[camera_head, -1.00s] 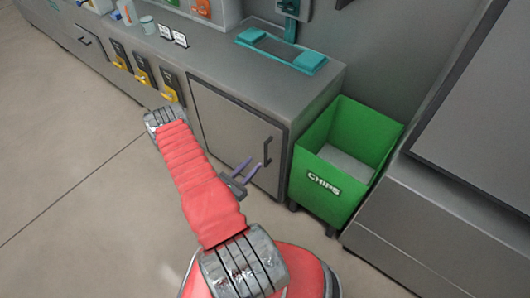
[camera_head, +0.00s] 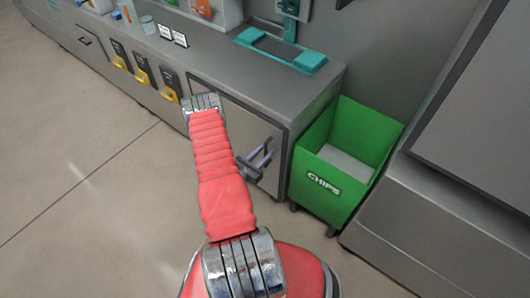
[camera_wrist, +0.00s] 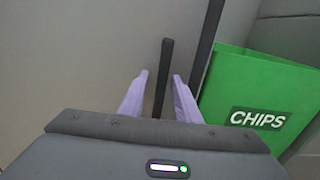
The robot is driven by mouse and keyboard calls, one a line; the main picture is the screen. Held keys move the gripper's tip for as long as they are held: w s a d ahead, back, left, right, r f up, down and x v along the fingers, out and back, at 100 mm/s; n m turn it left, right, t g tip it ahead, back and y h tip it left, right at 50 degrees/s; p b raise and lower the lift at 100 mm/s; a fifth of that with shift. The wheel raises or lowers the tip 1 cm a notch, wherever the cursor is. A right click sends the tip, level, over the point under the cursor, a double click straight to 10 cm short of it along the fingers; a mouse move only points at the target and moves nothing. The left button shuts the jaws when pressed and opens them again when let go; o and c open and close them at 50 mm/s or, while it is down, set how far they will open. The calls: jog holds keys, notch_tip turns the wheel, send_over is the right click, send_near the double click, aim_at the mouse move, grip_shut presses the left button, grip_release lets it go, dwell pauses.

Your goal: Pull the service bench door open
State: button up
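The service bench door (camera_head: 225,115) is a grey panel at the right end of the long grey bench, and it looks closed. Its dark bar handle (camera_wrist: 165,70) stands upright in the wrist view. My gripper (camera_head: 262,155) is at the handle, near the door's right side. In the wrist view its two purple fingers (camera_wrist: 160,76) are open, one on each side of the handle's lower part. A gap shows on the left of the handle and a narrower one on the right.
A green CHIPS bin (camera_head: 335,170) stands just right of the door and also fills the right of the wrist view (camera_wrist: 260,100). A large grey cabinet (camera_head: 440,220) is further right. Yellow-handled switches (camera_head: 142,76) line the bench front at left. The floor in front is clear.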

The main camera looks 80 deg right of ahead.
grip_shut()
dwell(0.3)
jog(key=shift+w, duration=0.1)
jog(key=shift+a, duration=0.1)
dwell(0.4)
